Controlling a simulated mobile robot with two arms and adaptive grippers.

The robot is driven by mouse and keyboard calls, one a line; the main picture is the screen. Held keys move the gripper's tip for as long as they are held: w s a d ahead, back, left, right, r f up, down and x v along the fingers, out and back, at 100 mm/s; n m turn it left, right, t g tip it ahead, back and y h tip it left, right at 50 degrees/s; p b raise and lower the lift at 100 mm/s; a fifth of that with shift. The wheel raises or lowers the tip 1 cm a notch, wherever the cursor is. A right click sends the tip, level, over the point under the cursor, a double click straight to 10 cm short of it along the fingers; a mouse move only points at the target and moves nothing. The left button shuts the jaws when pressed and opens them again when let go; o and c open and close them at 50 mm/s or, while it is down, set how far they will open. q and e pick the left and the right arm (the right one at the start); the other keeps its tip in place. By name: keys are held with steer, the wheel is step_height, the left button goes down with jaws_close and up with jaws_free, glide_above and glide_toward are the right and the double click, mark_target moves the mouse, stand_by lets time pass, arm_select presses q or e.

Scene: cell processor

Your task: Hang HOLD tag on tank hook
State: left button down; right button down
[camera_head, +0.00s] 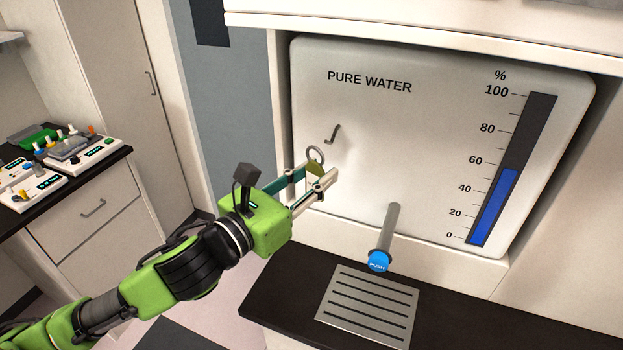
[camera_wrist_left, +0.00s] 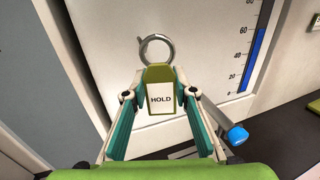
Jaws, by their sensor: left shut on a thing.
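My left gripper (camera_head: 318,178) is shut on the olive HOLD tag (camera_head: 316,169), with the tag's grey ring (camera_head: 315,154) sticking up above the fingers. In the left wrist view the tag (camera_wrist_left: 160,99) stands between the two fingers (camera_wrist_left: 160,90), its HOLD lettering facing the camera and its ring (camera_wrist_left: 156,49) beyond it. The small metal hook (camera_head: 332,134) is on the front of the white PURE WATER tank (camera_head: 370,130). In the head view the ring appears just below and left of the hook; the remaining depth gap is hard to judge. My right gripper is not in view.
A spout with a blue PUSH button (camera_head: 378,261) juts from the tank's lower front, right of my left gripper. Below it a metal drip grate (camera_head: 368,306) lies on the dark counter (camera_head: 275,312). A bench with control boxes (camera_head: 85,152) stands at the far left.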

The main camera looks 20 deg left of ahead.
mark_target(311, 172)
arm_select(q)
steer(key=shift+w+f, duration=0.1)
steer(key=shift+w, duration=1.6)
steer(key=shift+w+d+f+b, duration=0.15)
steer(key=shift+w+f, duration=0.3)
steer(key=shift+w, duration=0.4)
steer(key=shift+w+a+f+b, duration=0.15)
steer(key=shift+w+f, duration=0.25)
steer(key=shift+w, duration=0.4)
steer(key=shift+w+d+f+b, duration=0.15)
steer(key=shift+w+f, duration=0.3)
steer(key=shift+w, duration=0.4)
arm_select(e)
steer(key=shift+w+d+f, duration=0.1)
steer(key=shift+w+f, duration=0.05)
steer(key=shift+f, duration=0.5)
arm_select(q)
steer(key=shift+f, duration=0.3)
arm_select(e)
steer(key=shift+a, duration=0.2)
arm_select(q)
steer(key=c, duration=1.6)
jaws_free()
steer(key=shift+o, duration=0.5)
